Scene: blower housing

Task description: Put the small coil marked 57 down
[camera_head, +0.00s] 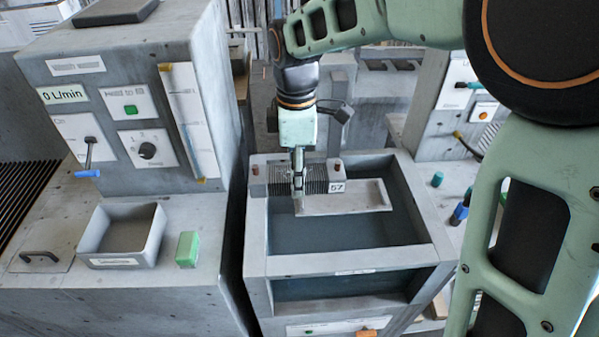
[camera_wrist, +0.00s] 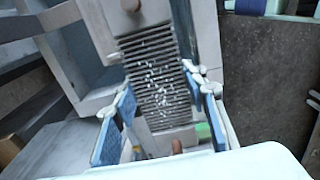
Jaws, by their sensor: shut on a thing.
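The small coil marked 57 (camera_head: 317,181) is a grey finned block with end plates, brown stubs and a white "57" tag on its right end. In the wrist view the coil (camera_wrist: 155,75) has pale flecks across its fins. My gripper (camera_head: 298,174) points down and is shut on the coil's middle. In the wrist view its blue-padded fingers (camera_wrist: 160,112) lie on either side of the fins.
To the left, a console (camera_head: 130,90) carries a 0 L/min display, switches and a knob. On its ledge are an open grey tray (camera_head: 158,240) and a green block (camera_head: 187,249). Small blue and teal items (camera_head: 460,213) stand on the right counter. The basin's front part is open.

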